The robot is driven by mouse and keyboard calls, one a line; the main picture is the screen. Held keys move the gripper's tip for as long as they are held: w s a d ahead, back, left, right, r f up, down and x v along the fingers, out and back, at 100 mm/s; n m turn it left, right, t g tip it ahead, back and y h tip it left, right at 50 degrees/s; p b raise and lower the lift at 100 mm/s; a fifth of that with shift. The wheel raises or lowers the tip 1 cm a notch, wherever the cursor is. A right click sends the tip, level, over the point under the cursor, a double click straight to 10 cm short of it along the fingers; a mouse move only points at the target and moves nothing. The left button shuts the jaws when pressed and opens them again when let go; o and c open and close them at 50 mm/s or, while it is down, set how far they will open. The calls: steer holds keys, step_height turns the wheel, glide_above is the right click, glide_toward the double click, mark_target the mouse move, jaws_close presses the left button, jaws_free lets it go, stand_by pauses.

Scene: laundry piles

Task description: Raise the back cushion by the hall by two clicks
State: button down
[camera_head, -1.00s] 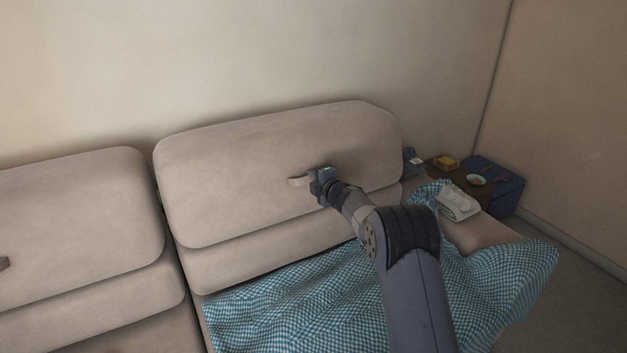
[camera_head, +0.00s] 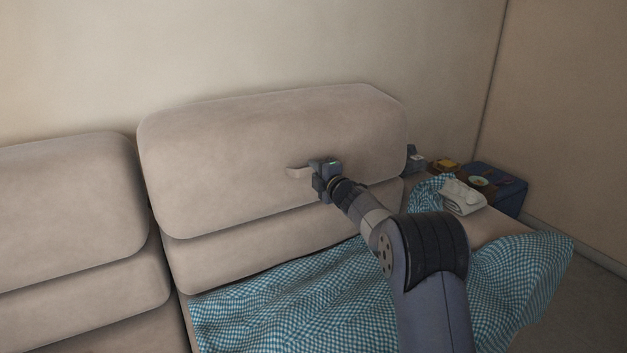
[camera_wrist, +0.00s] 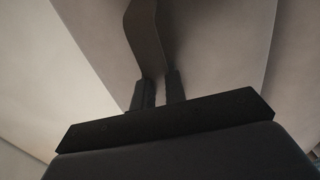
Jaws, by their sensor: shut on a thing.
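The right-hand back cushion (camera_head: 240,150) is beige and stands against the wall at the back of the sofa. A second beige back cushion (camera_head: 65,200) is beside it on the left. A strap-like pull tab (camera_head: 297,172) sticks out from the front of the right-hand cushion. My gripper (camera_head: 318,174) is at this tab. In the wrist view the tab (camera_wrist: 146,35) runs down between the two fingers (camera_wrist: 157,92), which are shut on it. The tab's held end is hidden by the fingers. Which cushion is by the hall cannot be told from these views.
A teal checked cloth (camera_head: 300,300) covers the seat under my arm and hangs over the right side. A folded pale cloth (camera_head: 462,197) lies on the sofa arm. A blue box (camera_head: 510,190) and small items stand in the right corner.

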steer(key=shift+t+y, duration=0.4)
steer(key=shift+t, duration=0.1)
steer(key=s+d+f+b, duration=0.1)
steer(key=b, duration=0.2)
steer(key=s+d+f+b, duration=0.1)
steer(key=s+b, duration=0.1)
steer(key=b, duration=0.2)
steer(key=shift+b, duration=0.3)
steer(key=c, duration=1.7)
jaws_free()
steer(key=shift+r, duration=0.1)
steer(key=shift+o, duration=0.8)
steer(key=shift+r, duration=0.15)
steer(key=p+v, duration=0.1)
steer(key=v, duration=0.9)
steer(key=shift+s+d, duration=0.25)
steer(key=shift+s, duration=0.05)
